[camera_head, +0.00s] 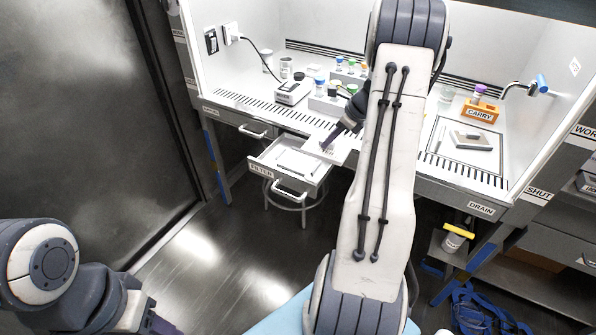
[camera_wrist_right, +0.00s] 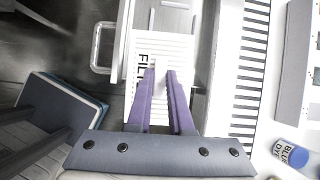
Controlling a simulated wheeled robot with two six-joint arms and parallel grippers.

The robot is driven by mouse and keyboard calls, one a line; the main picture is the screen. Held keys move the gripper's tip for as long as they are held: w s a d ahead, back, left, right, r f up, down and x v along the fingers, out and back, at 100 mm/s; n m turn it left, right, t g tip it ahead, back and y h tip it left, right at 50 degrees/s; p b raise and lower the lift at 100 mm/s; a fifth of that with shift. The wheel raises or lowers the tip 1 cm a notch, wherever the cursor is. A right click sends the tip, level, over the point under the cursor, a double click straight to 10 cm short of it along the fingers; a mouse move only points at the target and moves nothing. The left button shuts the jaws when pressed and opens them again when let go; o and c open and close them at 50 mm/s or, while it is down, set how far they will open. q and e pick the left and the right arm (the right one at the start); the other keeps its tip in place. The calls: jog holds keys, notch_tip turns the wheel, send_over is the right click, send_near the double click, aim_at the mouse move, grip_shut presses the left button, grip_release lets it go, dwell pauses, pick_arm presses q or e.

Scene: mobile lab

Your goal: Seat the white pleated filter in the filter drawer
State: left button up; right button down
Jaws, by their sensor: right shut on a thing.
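The white pleated filter (camera_wrist_right: 178,50) has a black label, partly hidden by my fingers. My right gripper (camera_wrist_right: 160,75) is shut on it, with purple fingers. In the head view, the filter (camera_head: 340,156) is at the right end of the open filter drawer (camera_head: 262,158), near the bench's front edge. It overlaps the drawer's right side there; I cannot tell whether it touches. My right gripper (camera_head: 328,143) reaches it from the upper right. The drawer's handle shows in the wrist view (camera_wrist_right: 96,50). My left gripper (camera_head: 160,325) is at the bottom left, cut off by the frame edge.
A slotted vent strip (camera_head: 262,110) runs along the bench front. A scale (camera_head: 293,92), capped bottles and an orange CARRY holder (camera_head: 481,111) stand on the bench. A stool (camera_head: 290,208) stands below. Floor at left is clear.

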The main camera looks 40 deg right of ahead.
jog(key=shift+w+d+f, duration=0.2)
jog(key=shift+w, duration=0.1)
jog(key=w+f, duration=0.2)
jog(key=w, duration=0.1)
jog(key=w+a+f, duration=0.1)
jog(key=w+f, duration=0.1)
jog(key=w, duration=0.1)
jog(key=w+a+f+p, duration=0.1)
jog(key=w+f, duration=0.1)
jog(key=w, duration=0.2)
jog(key=shift+w+a+f, duration=0.1)
jog(key=shift+a+f, duration=0.05)
jog(key=shift+a, duration=0.1)
jog(key=shift+w+f, duration=0.15)
jog(key=shift+f, duration=1.95)
jog(key=c, duration=0.8)
grip_release()
jog(key=shift+f, duration=0.1)
